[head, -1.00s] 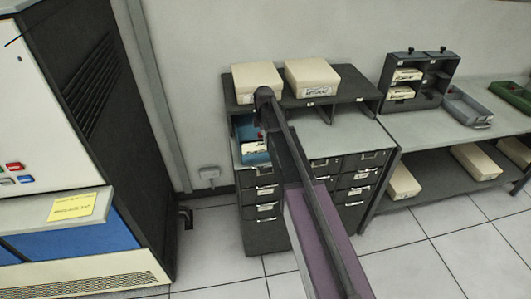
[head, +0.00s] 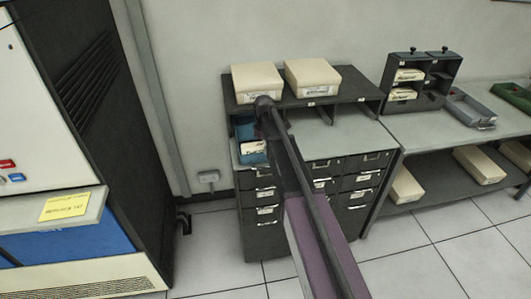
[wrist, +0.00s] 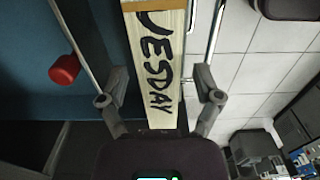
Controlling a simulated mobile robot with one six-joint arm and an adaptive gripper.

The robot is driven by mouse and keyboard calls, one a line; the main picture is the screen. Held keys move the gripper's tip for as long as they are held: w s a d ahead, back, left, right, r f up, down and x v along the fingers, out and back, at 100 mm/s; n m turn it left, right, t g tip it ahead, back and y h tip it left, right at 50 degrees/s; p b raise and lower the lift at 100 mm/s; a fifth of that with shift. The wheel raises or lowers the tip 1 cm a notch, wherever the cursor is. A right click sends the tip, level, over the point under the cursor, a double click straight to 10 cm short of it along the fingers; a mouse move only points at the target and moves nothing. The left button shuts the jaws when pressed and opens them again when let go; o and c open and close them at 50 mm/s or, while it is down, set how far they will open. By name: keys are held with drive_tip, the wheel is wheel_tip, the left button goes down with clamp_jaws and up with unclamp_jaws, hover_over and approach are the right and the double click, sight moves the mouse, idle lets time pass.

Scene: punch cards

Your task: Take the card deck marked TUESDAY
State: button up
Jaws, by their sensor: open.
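In the wrist view, a cream card deck (wrist: 157,75) carries large black letters that read "UESDAY", with the start cut off at the top edge. It lies between the two fingers of my gripper (wrist: 158,100), which are apart with space on both sides of it. The gripper's fingertips are not clear in the head view.
A red knob (wrist: 64,70) and a second pale strip (wrist: 55,150) are left of the deck. Two cream boxes (head: 257,80) (head: 312,76) stand on the shelf above the drawer. A bench (head: 425,128) with trays is at right; a machine (head: 75,110) stands at left.

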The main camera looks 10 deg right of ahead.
drive_tip(key=shift+c, duration=0.2)
clamp_jaws()
drive_tip(key=shift+r, duration=0.1)
idle(0.4)
wheel_tip(320, 180, up, 10)
drive_tip(key=p, duration=1)
drive_tip(key=shift+f, duration=0.2)
idle(0.5)
